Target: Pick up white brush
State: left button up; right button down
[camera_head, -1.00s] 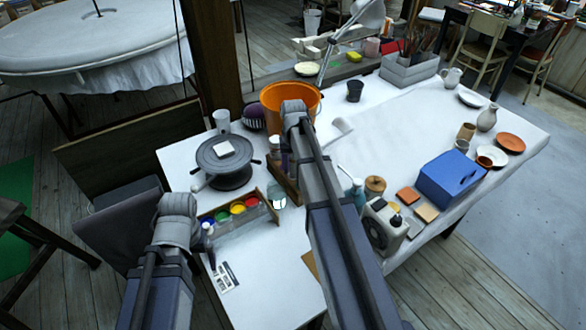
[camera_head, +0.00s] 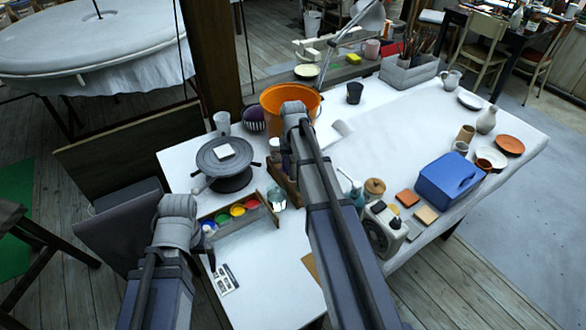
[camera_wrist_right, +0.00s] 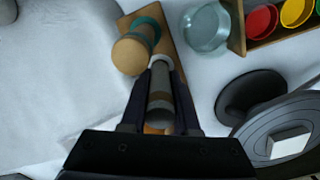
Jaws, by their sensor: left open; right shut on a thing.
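The white brush (camera_wrist_right: 160,98) looks like a grey-brown cylinder with a pale ring at its far end in the right wrist view. My right gripper (camera_wrist_right: 160,88) is shut on it, one dark finger on each side. It is over or at the wooden rack (camera_wrist_right: 178,42), and I cannot tell whether the brush is clear of it. Another cylinder with a tan round end and a teal band (camera_wrist_right: 134,52) stands in the rack beside it. In the head view my right forearm hides most of the grip. My left gripper (camera_head: 207,243) is open, mostly hidden behind its wrist, near the paint box.
A glass jar (camera_head: 277,196) and a paint box (camera_head: 234,213) stand left of my right arm. A grey turntable (camera_head: 226,161) is further left. An orange bucket (camera_head: 272,97) stands behind the rack.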

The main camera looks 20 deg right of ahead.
notch_tip(320, 180, up, 10)
jog(key=p, duration=0.9)
jog(key=shift+f, duration=0.2)
pick_arm(q)
notch_tip(320, 180, up, 10)
jog(key=shift+f, duration=0.25)
pick_arm(e)
jog(key=shift+f, duration=0.1)
